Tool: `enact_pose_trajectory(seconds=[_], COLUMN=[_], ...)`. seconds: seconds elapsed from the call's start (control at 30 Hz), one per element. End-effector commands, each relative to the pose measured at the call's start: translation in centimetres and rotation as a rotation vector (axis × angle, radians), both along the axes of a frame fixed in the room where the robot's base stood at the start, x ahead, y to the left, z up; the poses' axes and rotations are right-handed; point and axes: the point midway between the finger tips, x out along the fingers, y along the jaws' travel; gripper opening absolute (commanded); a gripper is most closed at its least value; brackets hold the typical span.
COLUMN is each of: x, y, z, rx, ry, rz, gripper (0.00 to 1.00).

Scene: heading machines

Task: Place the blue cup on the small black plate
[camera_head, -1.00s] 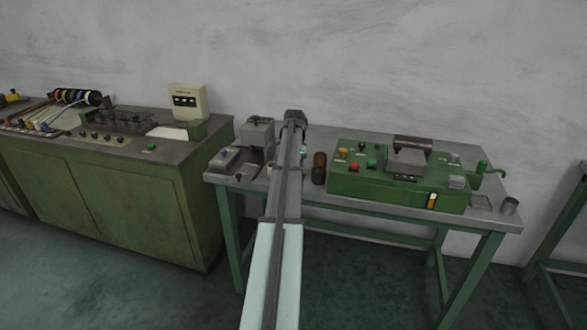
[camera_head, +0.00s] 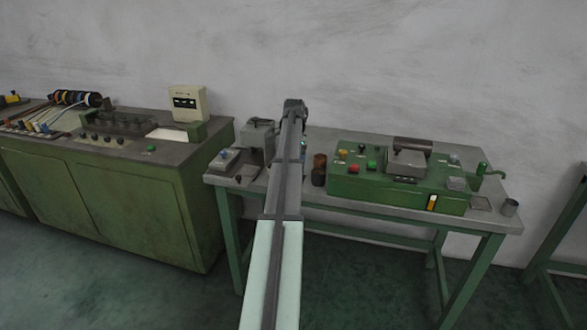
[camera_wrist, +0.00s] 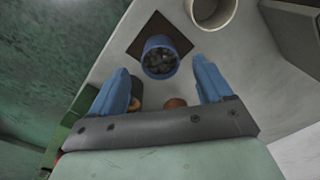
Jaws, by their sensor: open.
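The blue cup (camera_wrist: 160,57) is upright at the middle of the wrist view, with dark contents inside. It overlaps the near part of the small black plate (camera_wrist: 146,30), a dark square, and appears to stand on it; its base is hidden. My gripper (camera_wrist: 160,66) is open, with its two blue fingers apart on the left and right of the cup's near side. The cup is at the fingertips, not clamped. In the head view my arm hides the cup and plate.
A pale round container (camera_wrist: 211,12) stands just right of the plate. In the head view brown cylinders (camera_head: 319,170) and a green machine (camera_head: 395,185) stand right of my arm, and a grey machine (camera_head: 258,138) left of it on the table (camera_head: 325,198).

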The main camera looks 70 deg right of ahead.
Motion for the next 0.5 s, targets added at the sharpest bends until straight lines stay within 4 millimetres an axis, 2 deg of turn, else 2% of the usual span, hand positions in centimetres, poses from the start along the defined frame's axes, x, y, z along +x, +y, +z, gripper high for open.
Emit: enact_pose_trajectory(seconds=[0.03, 0.2, 0.5], x=[0.0, 0.0, -0.1], y=[-0.1, -0.1, 0.0], z=[1.2, 4.2, 7.2], rx=[-0.003, -0.003, -0.001], ry=[0.000, 0.000, 0.000], rz=[0.000, 0.000, 0.000], gripper=[0.79, 0.79, 0.79])
